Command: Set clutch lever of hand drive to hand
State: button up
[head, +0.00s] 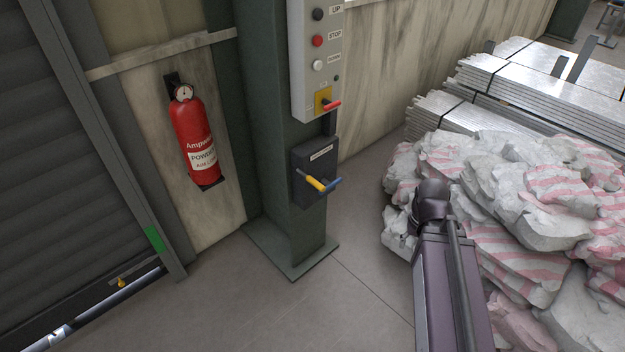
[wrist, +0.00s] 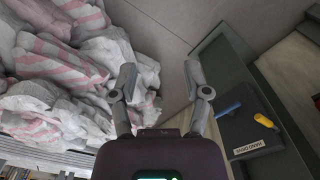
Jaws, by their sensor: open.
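The hand drive is a dark box (head: 316,165) low on the green column. Its label reads HAND DRIVE in the wrist view, where the box (wrist: 252,131) is at the right. A yellow-handled lever (head: 316,183) and a blue-handled lever (head: 334,184) stick out from its front. The wrist view also shows the yellow handle (wrist: 264,121) and the blue handle (wrist: 229,109). Which one is the clutch lever I cannot tell. My gripper (wrist: 160,76) is open and empty, left of the box in the wrist view and apart from it. In the head view the fingers are hidden.
A grey control panel (head: 316,60) with buttons and a red-handled switch is above the box. A red fire extinguisher (head: 194,135) hangs left of the column. White and pink sacks (head: 520,200) and metal stacks (head: 530,75) fill the right. Floor before the column is clear.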

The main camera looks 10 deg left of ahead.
jog(key=shift+w+a, duration=0.25)
jog(key=shift+w, duration=0.1)
grip_shut()
jog(key=w+a+r+n+t+y+b, duration=0.2)
jog(key=w+a+n+t+y, duration=0.3)
jog(key=w+a, duration=1.8)
jog(key=w+r+n+y, duration=0.1)
jog(key=n+y, duration=0.1)
jog(key=n, duration=0.3)
jog(key=shift+a+t, duration=0.3)
jog(key=shift+a, duration=0.1)
jog(key=shift+r, duration=0.1)
